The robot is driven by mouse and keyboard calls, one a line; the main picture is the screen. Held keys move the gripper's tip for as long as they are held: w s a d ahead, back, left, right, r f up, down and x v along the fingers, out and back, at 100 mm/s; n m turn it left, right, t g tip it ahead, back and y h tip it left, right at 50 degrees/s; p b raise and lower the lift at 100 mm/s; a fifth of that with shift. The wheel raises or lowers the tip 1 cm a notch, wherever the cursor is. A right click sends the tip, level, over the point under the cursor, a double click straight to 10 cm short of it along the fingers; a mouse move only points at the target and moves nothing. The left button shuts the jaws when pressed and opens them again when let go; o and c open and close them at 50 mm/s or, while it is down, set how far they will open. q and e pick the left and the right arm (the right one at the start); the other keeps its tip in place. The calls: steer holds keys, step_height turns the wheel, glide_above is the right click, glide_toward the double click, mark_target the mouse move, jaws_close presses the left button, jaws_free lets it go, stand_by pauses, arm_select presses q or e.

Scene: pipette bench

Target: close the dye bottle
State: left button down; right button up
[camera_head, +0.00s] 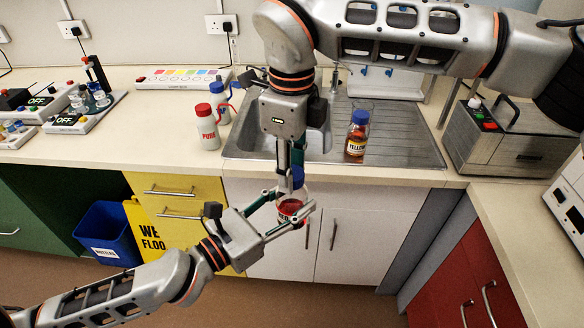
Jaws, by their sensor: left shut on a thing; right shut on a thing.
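The dye bottle (290,208), with red contents, is between the fingers of my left gripper (289,214), which is shut on it in front of the counter edge. My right gripper (291,175) points down from above and is shut on a blue cap (292,179). The cap is just above the bottle's mouth, roughly in line with it. I cannot tell whether cap and bottle touch. The gripper fingers hide part of both.
A grey machine (506,137) is at right. A blue bin (106,234) and yellow floor sign (146,229) stand below.

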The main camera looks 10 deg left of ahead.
steer(key=m, duration=2.4)
steer(key=shift+m, duration=0.3)
steer(key=o, duration=1.3)
step_height(320, 180, up, 12)
steer(key=shift+f, duration=0.1)
